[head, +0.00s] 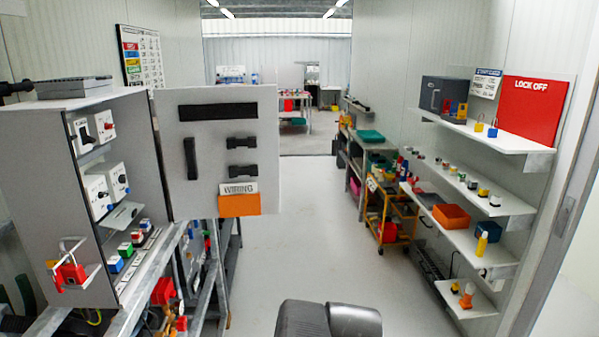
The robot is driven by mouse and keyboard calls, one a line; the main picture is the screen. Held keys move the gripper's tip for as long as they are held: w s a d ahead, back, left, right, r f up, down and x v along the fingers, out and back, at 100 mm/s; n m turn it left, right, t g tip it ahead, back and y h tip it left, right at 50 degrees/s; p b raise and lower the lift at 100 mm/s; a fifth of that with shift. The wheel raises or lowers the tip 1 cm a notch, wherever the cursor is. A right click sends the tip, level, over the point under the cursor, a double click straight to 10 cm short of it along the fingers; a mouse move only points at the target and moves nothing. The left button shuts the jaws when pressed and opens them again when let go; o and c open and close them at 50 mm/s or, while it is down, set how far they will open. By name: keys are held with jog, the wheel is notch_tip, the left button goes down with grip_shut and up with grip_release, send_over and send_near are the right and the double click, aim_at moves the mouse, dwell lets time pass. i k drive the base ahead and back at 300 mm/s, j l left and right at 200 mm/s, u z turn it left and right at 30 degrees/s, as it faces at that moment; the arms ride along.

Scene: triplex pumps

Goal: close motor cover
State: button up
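I cannot pick out a motor cover for certain in the head view. A grey flat panel (222,137) stands upright at the right edge of the control cabinet (50,175), jutting toward the aisle like an open door. It bears a black bar, black handle-like pieces, a white "WIRING" label (238,188) and an orange box (239,206). Whether this panel is the cover, I cannot tell. A dark rounded part of my arm shows at the bottom middle. My gripper's fingers are not in view.
The cabinet at the left carries switches and a red padlock-like piece (70,273). Shelves (480,135) with small coloured items line the right wall. A yellow cart (390,212) stands farther back. The aisle floor (300,245) between is clear.

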aim_at(121, 223)
jog(key=u, duration=1.25)
